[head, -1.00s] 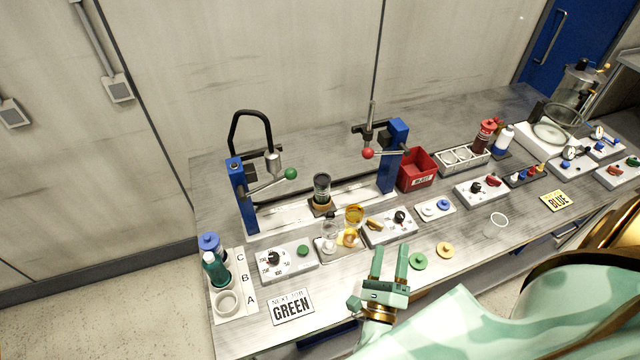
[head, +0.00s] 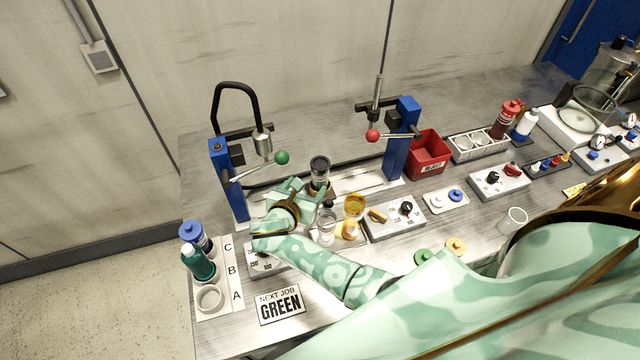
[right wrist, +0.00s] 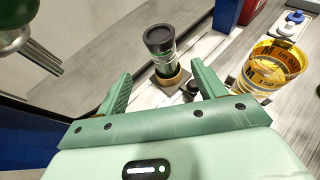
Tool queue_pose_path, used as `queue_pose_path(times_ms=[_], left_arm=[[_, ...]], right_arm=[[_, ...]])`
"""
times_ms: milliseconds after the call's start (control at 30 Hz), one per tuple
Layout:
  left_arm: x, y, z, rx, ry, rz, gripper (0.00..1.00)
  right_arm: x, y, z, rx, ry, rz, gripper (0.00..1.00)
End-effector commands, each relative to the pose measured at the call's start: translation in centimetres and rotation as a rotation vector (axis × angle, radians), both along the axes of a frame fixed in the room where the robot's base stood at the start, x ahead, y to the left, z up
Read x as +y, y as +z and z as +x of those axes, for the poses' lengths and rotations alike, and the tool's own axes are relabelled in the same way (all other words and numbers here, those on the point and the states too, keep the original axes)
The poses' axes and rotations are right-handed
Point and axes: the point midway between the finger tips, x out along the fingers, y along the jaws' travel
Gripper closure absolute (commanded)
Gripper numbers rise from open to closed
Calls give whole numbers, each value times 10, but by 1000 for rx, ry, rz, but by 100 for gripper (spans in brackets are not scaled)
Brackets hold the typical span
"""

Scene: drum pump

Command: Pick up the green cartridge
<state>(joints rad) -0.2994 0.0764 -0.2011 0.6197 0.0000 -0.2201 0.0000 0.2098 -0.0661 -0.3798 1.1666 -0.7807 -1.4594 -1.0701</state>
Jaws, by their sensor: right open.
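A teal-green capped bottle (head: 199,264) stands in slot B of the white rack at the left. A clear container with a dark top and green lower down (head: 319,175) stands in a tan holder at the middle station; it also shows in the right wrist view (right wrist: 160,45). I cannot tell which of the two is the green cartridge. My right gripper (head: 308,195) is open and empty, close in front of the dark-topped container. In the wrist view the container is beyond the gap between the fingers (right wrist: 162,82), apart from them. My left gripper is not in view.
A clear glass (head: 326,225) and an amber-filled cup (head: 353,212) stand just right of the gripper. A blue-capped bottle (head: 193,236) stands in slot C. The red reject bin (head: 428,158) is farther right.

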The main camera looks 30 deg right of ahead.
Motion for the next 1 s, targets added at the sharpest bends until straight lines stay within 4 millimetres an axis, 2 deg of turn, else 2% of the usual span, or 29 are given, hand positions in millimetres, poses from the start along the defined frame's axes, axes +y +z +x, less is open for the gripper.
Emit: queue_pose_path(times_ms=[33, 100, 300, 500, 700, 800, 1000], left_arm=[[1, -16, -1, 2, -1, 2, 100], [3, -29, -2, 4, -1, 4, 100], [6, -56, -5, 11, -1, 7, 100], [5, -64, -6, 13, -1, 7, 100], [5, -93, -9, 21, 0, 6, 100], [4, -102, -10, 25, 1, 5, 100], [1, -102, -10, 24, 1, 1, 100]], right_arm=[[-10, -12, 7, -1, -1, -4, 31], [-24, -20, 18, 0, -1, -6, 31], [-53, -34, 41, 2, -1, -7, 31], [-65, -35, 50, 2, 0, -6, 31], [-92, -45, 69, 2, 0, -8, 31], [-99, -48, 75, 4, 1, -7, 31], [-103, -45, 78, 4, 1, -7, 31]])
